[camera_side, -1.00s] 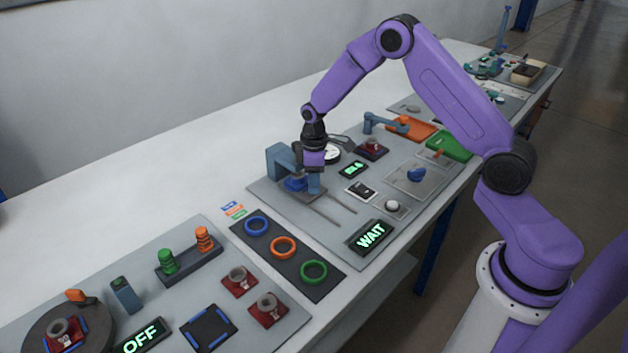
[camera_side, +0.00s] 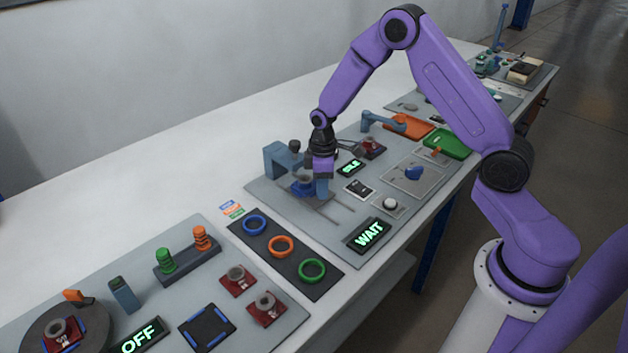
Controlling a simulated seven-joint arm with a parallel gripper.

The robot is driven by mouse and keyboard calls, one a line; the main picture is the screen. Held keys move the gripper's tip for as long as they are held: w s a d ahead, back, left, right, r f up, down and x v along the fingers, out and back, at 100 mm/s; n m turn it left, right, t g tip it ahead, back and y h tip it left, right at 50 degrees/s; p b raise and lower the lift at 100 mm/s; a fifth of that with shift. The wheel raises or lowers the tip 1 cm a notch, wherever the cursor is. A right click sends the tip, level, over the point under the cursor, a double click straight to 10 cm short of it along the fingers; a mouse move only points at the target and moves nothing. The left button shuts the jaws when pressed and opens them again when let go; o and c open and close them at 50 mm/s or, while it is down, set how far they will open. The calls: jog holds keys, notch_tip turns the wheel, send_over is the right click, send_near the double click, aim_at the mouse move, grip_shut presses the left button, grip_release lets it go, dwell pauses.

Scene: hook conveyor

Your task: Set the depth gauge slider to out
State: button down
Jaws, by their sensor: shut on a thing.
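The depth gauge slider (camera_side: 323,188) is a small blue-grey upright block at the two thin rails (camera_side: 335,211) on the middle grey panel. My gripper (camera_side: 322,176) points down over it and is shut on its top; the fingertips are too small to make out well. Behind and left of it stands a larger blue-grey bracket (camera_side: 280,160) with a dark round knob (camera_side: 294,146). A blue holder with a grey round part (camera_side: 303,186) sits between bracket and slider, close beside the slider.
A small lit green display (camera_side: 350,168) and a larger one reading WAIT (camera_side: 369,235) are on the panel. A white button (camera_side: 390,204) and a blue knob (camera_side: 413,173) lie to the right. Blue, orange and green rings (camera_side: 312,270) lie in front. The rails' front ends are clear.

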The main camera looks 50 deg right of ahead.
jog(key=s, duration=1)
jog(key=shift+s, duration=0.15)
jog(key=c, duration=1.1)
grip_release()
jog(key=shift+s, duration=0.1)
jog(key=shift+c, duration=0.2)
jog(key=shift+r, duration=0.1)
jog(key=shift+w+r, duration=0.2)
jog(key=shift+r, duration=0.35)
notch_tip(320, 180, up, 16)
jog(key=shift+r, duration=0.1)
